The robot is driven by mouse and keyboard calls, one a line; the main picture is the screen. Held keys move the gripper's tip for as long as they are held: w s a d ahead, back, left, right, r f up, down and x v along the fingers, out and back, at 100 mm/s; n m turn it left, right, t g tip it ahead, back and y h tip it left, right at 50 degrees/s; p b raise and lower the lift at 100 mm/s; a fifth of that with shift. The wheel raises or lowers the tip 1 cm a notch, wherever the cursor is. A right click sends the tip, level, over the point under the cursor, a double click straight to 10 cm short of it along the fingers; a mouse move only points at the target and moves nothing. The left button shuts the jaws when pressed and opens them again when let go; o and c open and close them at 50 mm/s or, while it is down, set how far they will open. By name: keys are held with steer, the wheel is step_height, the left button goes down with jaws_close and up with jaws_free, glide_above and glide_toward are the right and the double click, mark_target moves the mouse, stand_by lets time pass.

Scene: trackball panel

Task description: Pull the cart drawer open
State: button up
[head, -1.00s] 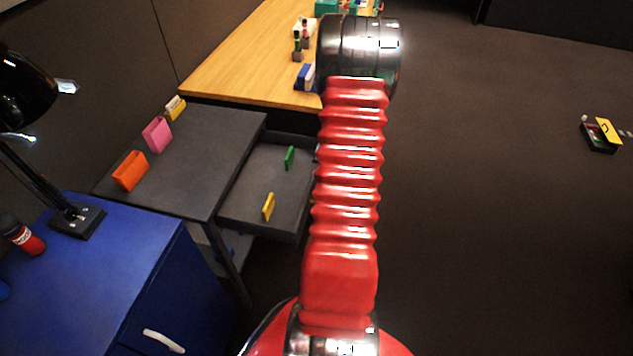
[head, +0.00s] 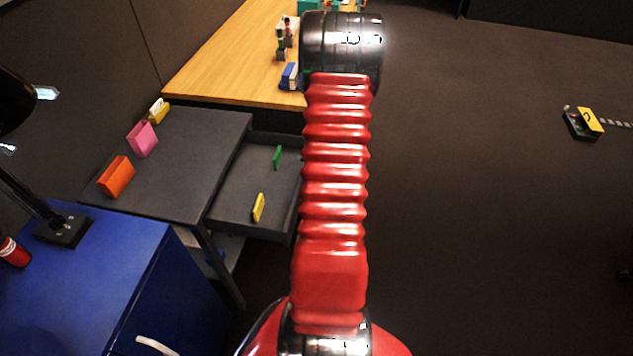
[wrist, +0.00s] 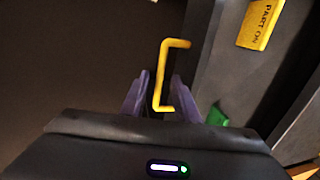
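The cart (head: 180,185) is a dark grey table left of centre in the head view. Its drawer (head: 238,195) stands out to the right, partly open, with a green tag (head: 277,157) and a yellow tag (head: 258,207) inside. In the wrist view, the yellow drawer handle (wrist: 163,62) is a bracket beside the dark drawer front (wrist: 196,45). My gripper (wrist: 161,76) has its purple fingers on either side of the handle bar, with gaps visible, so it looks open. In the head view my arm hides the handle and gripper.
A blue cabinet (head: 100,265) with a lamp stands near left. A wooden desk (head: 225,70) with small items is behind the cart. Orange, pink and yellow holders stand on the cart's left edge. Floor (head: 480,200) to the right is mostly clear; a small black-and-yellow object (head: 583,124) lies far right.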

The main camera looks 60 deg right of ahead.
step_height(320, 180, up, 13)
steer(key=s, duration=0.2)
steer(key=shift+s+d+r, duration=0.15)
steer(key=shift+s+d, duration=0.15)
steer(key=shift+d, duration=0.15)
stand_by(0.5)
steer(key=a+r+n+t, duration=0.1)
steer(key=a+r+n, duration=0.3)
steer(key=a, duration=1.1)
steer(key=w+a+r+n+t, duration=0.1)
steer(key=a+r+n, duration=0.4)
steer(key=a+r, duration=0.5)
steer(key=w+a+r+n+t, duration=0.1)
steer(key=a+r+n, duration=0.4)
steer(key=a, duration=1.7)
steer(key=shift+r+t+h, duration=0.3)
steer(key=shift+r+h, duration=0.1)
steer(key=shift+r, duration=0.5)
